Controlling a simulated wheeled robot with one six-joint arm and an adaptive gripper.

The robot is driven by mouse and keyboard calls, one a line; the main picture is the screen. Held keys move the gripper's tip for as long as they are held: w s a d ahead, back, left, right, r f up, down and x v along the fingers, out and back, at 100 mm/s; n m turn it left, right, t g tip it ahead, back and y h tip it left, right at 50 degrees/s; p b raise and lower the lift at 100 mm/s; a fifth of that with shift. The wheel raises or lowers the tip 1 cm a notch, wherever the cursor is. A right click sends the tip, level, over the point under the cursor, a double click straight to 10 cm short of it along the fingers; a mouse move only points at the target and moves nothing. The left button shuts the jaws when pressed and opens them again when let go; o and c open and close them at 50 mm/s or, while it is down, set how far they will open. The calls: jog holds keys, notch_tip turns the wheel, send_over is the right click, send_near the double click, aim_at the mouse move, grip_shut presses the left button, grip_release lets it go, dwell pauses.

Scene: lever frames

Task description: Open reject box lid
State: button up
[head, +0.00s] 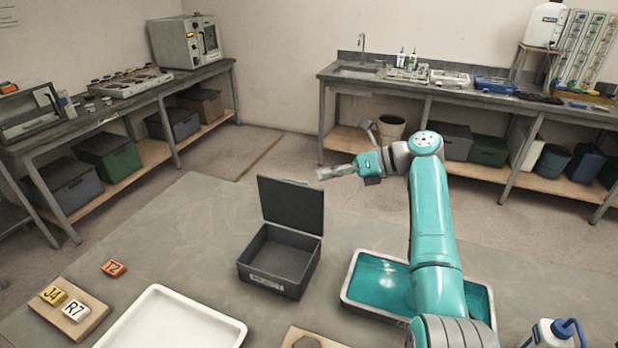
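The reject box is a dark grey box (272,287) with a pale label on its front, standing on the table in the middle of the head view. Its lid (291,204) stands upright at the back edge, so the box is open, and its inside looks empty. My gripper (322,174) is to the right of the lid's upper edge and appears apart from it, pointing left. It is small in the picture, and I cannot tell whether its fingers are open or shut.
A teal-filled tray (368,275) lies under my arm to the right. A white tray (170,322) is at the front left. An orange tile (113,268) and a wooden board (90,322) with two marked tiles lie at the left.

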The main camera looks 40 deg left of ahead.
jog(key=shift+v, duration=1.4)
jog(key=shift+w, duration=0.1)
